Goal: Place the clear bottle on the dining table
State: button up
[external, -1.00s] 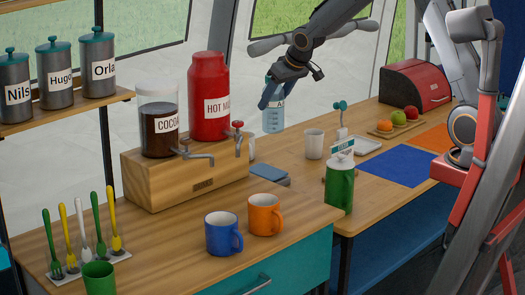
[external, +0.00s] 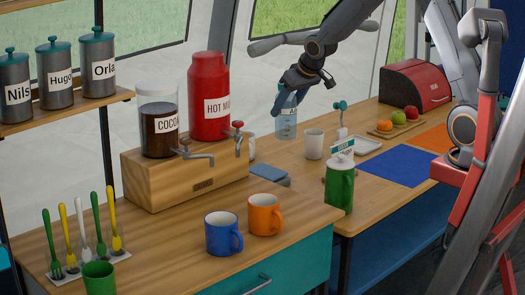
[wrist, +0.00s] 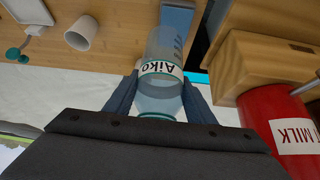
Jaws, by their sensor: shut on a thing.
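The clear bottle (external: 286,124) is see-through, with a white label reading "Aiko" that shows in the wrist view (wrist: 160,70). My gripper (external: 287,92) is shut on its upper part. The bottle hangs upright in the external view, and appears to be above the wooden counter, behind the white cup. In the wrist view my fingers (wrist: 159,98) sit on both sides of the bottle. The wooden table (external: 300,177) at the right carries blue and orange mats; I cannot tell whether it is the dining table.
A white cup (external: 313,144) and a green bottle (external: 339,187) stand near the held bottle. The wooden drink stand (external: 190,178) with its red dispenser (external: 209,95) is to the left. A blue mat (external: 395,166), a fruit board (external: 392,132) and a red bread box (external: 415,85) lie farther right.

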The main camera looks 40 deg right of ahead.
jog(key=shift+w+d+f+m+h, duration=0.1)
jog(key=shift+d+f+m+h, duration=0.2)
jog(key=shift+m, duration=0.25)
jog(key=shift+d+f+m+h, duration=0.15)
jog(key=shift+f+m+h, duration=0.15)
jog(key=shift+m, duration=0.25)
jog(key=shift+d+f+m+h, duration=0.25)
jog(key=shift+d+m+h, duration=0.3)
jog(key=shift+m, duration=0.25)
jog(key=d+r+m+g+h+b, duration=0.1)
jog(key=d+m+g+h, duration=0.4)
jog(key=d+m, duration=0.8)
notch_tip(320, 180, down, 15)
jog(key=a+g+p, duration=0.1)
jog(key=p, duration=0.1)
jog(key=shift+w+a+y, duration=0.15)
jog(key=shift+w+y, duration=0.1)
jog(key=shift+y, duration=0.2)
jog(key=shift+f, duration=0.15)
jog(key=o, duration=1)
jog(key=shift+o, duration=0.2)
